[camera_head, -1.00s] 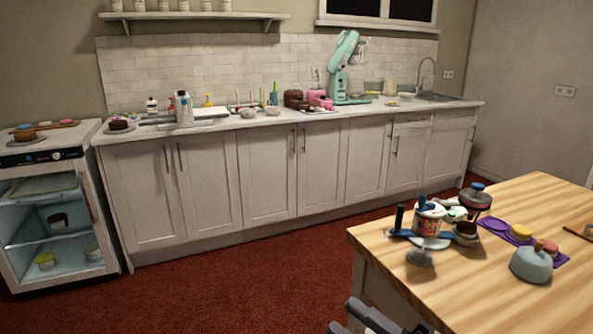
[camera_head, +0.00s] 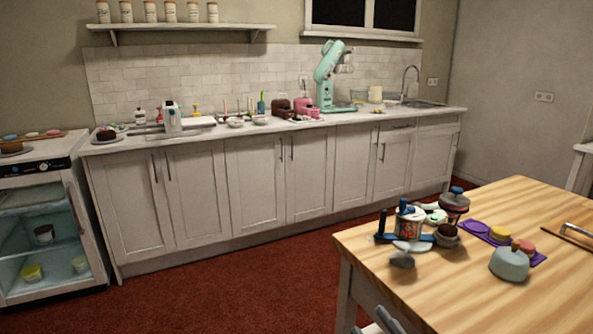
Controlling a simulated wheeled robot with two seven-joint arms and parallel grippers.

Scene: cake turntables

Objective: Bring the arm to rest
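I see nothing held in the part that shows. My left arm and gripper are out of view.
A long counter (camera_head: 285,134) lines the back wall. Red floor (camera_head: 230,280) lies clear between.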

